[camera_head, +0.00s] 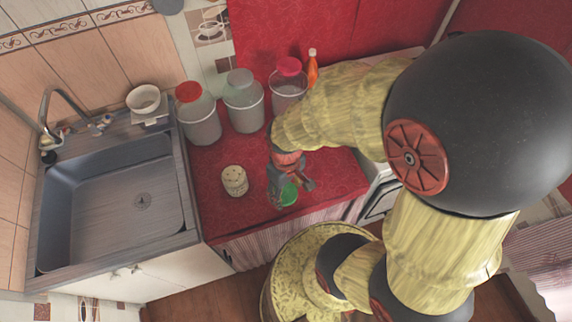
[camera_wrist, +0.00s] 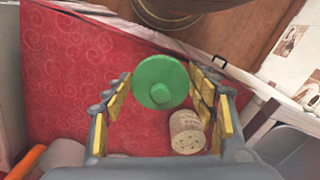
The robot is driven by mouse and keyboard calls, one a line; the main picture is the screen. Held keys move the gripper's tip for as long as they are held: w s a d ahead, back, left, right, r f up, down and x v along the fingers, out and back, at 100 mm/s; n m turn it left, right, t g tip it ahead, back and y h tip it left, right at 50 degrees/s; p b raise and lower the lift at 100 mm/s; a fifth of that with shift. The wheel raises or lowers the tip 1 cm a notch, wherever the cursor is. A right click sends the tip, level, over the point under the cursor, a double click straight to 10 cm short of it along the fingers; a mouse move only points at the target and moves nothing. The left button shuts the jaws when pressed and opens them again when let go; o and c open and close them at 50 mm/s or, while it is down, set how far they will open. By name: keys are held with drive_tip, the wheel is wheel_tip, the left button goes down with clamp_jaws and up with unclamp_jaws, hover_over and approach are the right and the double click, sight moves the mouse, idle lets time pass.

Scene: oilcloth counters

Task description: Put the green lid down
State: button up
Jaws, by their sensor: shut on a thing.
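The green lid (camera_head: 286,194) is a round disc with a small knob. In the wrist view the lid (camera_wrist: 150,73) faces the camera between the yellow finger pads. My gripper (camera_head: 290,182) is shut on it, over the front part of the red counter (camera_head: 222,212). In the wrist view my gripper (camera_wrist: 163,88) has one finger on each side of the lid. I cannot tell how high the lid is above the cloth. Part of it is hidden behind the fingers in the head view.
A pale speckled cylinder (camera_head: 234,181) stands left of my gripper. Behind are jars with red (camera_head: 197,116), grey (camera_head: 243,103) and pink (camera_head: 289,88) lids, and an orange bottle (camera_head: 312,70). A sink (camera_head: 115,205) lies left. Some cloth near the counter's front edge is bare.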

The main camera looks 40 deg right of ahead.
drive_tip(key=w+d+f+b, duration=0.1)
drive_tip(key=w+d+f, duration=0.1)
drive_tip(key=w+f, duration=0.1)
drive_tip(key=w+d+f+b, duration=0.2)
drive_tip(key=w+d+f, duration=0.1)
drive_tip(key=w, duration=0.1)
drive_tip(key=w+d+f+b, duration=0.1)
drive_tip(key=w+d+f, duration=0.2)
drive_tip(key=w, duration=0.1)
drive_tip(key=shift+w+f, duration=0.15)
drive_tip(key=shift+w+d+f+b, duration=0.15)
drive_tip(key=shift+f+b, duration=0.4)
drive_tip(key=shift+f, duration=0.45)
drive_tip(key=shift+w+d+f+b, duration=0.15)
drive_tip(key=shift+f+b, duration=0.4)
drive_tip(key=shift+f, duration=0.4)
drive_tip(key=shift+f, duration=0.15)
drive_tip(key=o, duration=0.9)
drive_tip(key=shift+c, duration=0.2)
